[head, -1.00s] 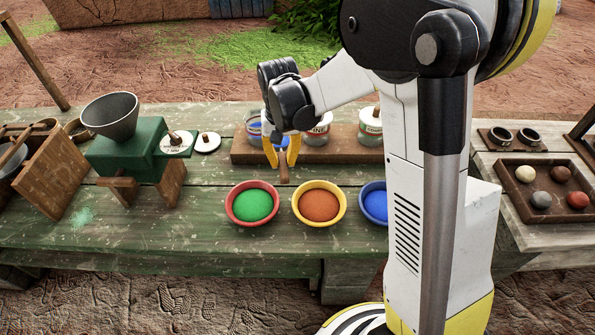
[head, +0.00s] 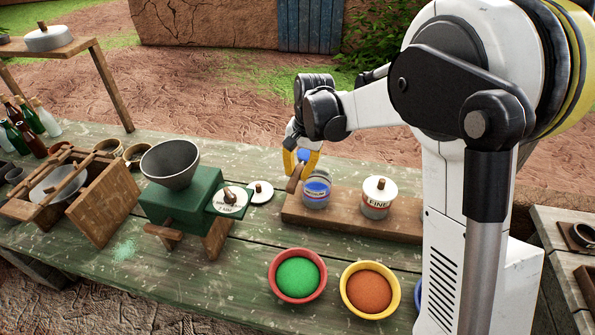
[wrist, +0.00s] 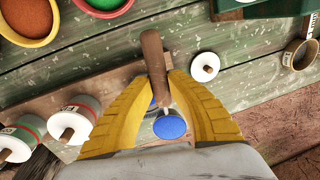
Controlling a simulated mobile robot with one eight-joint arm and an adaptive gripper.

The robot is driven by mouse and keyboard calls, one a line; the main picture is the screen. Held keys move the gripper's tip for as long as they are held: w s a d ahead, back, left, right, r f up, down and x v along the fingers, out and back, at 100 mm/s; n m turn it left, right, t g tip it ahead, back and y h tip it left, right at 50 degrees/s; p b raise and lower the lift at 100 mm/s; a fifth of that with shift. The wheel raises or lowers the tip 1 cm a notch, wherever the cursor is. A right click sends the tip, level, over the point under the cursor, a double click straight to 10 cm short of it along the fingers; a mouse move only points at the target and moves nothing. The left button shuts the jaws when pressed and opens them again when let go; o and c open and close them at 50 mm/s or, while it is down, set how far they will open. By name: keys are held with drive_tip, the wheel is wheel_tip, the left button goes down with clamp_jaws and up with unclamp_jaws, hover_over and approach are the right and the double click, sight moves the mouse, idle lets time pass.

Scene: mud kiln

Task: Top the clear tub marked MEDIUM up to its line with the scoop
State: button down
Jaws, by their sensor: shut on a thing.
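My gripper (head: 300,160) is shut on the scoop, whose wooden handle (head: 294,181) shows between the yellow fingers. In the wrist view the scoop's bowl (wrist: 170,128) is filled with blue powder. The clear tub (head: 316,190) stands lidless at the left end of the wooden rack and holds blue powder; its label is too small to read surely. The scoop is above and slightly left of the tub, beyond its far rim in the head view. In the wrist view the scoop and fingers hide most of the tub. The blue powder bowl (head: 418,295) is mostly hidden behind my body.
A lidded tub marked FINE (head: 379,200) stands on the rack (head: 345,219), right of the clear tub. A loose white lid (head: 261,192) lies left, beside the green grinder (head: 181,205). Green (head: 297,275) and orange (head: 369,290) powder bowls sit in front.

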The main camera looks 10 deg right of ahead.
drive_tip(key=shift+d+f+t+y+b, duration=0.15)
drive_tip(key=shift+f+t+y+b, duration=0.4)
drive_tip(key=shift+y+b, duration=0.35)
drive_tip(key=shift+d+f+t+y+b, duration=0.1)
drive_tip(key=shift+f+t+y+b, duration=0.35)
drive_tip(key=shift+f+y+b, duration=0.4)
drive_tip(key=shift+s+d+f+t+y+b, duration=0.1)
drive_tip(key=shift+f+t+y+b, duration=0.25)
drive_tip(key=shift+y+b, duration=0.4)
drive_tip(key=shift+s+d+f+t+y+b, duration=0.1)
drive_tip(key=shift+f+t+y+b, duration=0.3)
drive_tip(key=shift+b, duration=0.45)
drive_tip(key=shift+s+d+f+t+y+b, duration=0.1)
drive_tip(key=shift+d+t+y+b, duration=0.15)
drive_tip(key=shift+y+b, duration=0.65)
drive_tip(key=shift+s+d+f+t+y+b, duration=0.1)
drive_tip(key=shift+t+y+b, duration=0.2)
drive_tip(key=shift+y+b, duration=0.6)
drive_tip(key=shift+r+h, duration=0.15)
drive_tip(key=shift+h, duration=0.15)
